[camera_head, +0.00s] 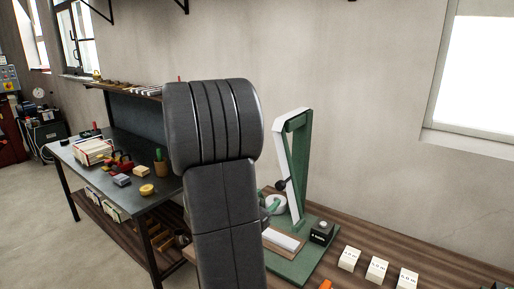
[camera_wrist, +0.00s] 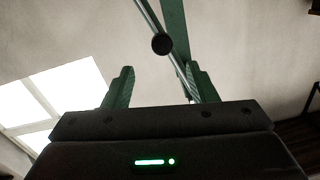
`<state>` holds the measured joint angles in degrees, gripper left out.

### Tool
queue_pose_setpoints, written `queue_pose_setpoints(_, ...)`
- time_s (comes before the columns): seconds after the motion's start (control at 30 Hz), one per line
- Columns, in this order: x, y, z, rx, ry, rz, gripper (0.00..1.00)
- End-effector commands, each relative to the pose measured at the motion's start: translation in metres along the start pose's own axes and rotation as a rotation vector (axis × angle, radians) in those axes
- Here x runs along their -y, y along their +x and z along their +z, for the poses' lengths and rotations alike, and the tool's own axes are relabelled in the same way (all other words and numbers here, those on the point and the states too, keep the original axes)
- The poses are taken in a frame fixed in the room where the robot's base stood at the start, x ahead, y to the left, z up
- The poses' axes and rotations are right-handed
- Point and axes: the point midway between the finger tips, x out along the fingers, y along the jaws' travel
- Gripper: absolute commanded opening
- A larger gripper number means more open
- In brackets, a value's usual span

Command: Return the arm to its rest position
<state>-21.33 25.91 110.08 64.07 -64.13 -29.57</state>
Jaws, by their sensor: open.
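My gripper shows in the wrist view (camera_wrist: 160,90). Its two green fingers stand wide apart with nothing between them. Behind the fingers are a pale wall or ceiling, a bright window and part of a green frame with a dark round knob. In the head view my dark arm rises through the middle of the picture. No cloth shows in either view.
A green and white stand (camera_head: 297,165) is on a green board (camera_head: 292,268) on the wooden bench (camera_head: 450,268), beside my arm. White labelled blocks (camera_head: 377,270) and a black box (camera_head: 321,233) are near it. A cluttered workbench (camera_head: 130,200) stands left.

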Motion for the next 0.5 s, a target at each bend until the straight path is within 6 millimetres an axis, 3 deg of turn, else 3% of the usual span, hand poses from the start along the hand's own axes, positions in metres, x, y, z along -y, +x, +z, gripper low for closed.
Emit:
queue_pose_setpoints(0.3, 0.0, 0.064, -0.002, 0.0, 0.001, 0.003, 0.52)
queue_pose_setpoints(0.5, 0.0, 0.092, -0.002, 0.0, 0.0, 0.001, 0.52)
